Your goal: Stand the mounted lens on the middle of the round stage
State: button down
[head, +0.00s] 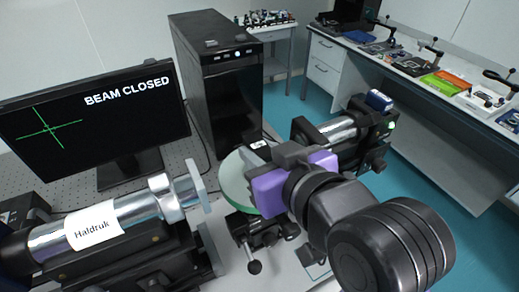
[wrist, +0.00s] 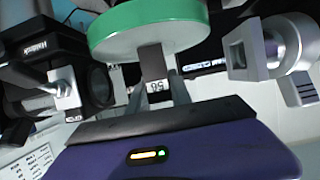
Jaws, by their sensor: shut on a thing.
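The round stage (head: 234,184) is a pale green disc between two optical tubes in the head view. Its green rim (wrist: 150,34) crosses the top of the wrist view. My gripper (head: 264,158), with purple sides, reaches over the disc from the right. It is shut on the mounted lens, a small dark mount with a white label (head: 259,144). In the wrist view the label on the mount (wrist: 156,87) reads 50, between the fingers of my gripper (wrist: 158,78). The lens glass is hidden. I cannot tell whether the mount touches the disc.
A silver tube labelled Haldruk (head: 95,224) stands left of the stage. Another tube (head: 337,130) stands behind my gripper, to the right. A monitor (head: 90,115) reads BEAM CLOSED. A black computer tower (head: 218,85) stands behind. Black adjusters (head: 262,236) sit below the disc.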

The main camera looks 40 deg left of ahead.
jog(key=c, duration=1.2)
grip_release()
jog(key=shift+f, duration=0.15)
jog(key=shift+o, duration=0.2)
jog(key=shift+d+r, duration=0.1)
jog(key=shift+r, duration=0.15)
jog(key=v, duration=1.1)
jog(key=shift+s+d, duration=0.25)
jog(key=shift+d, duration=0.1)
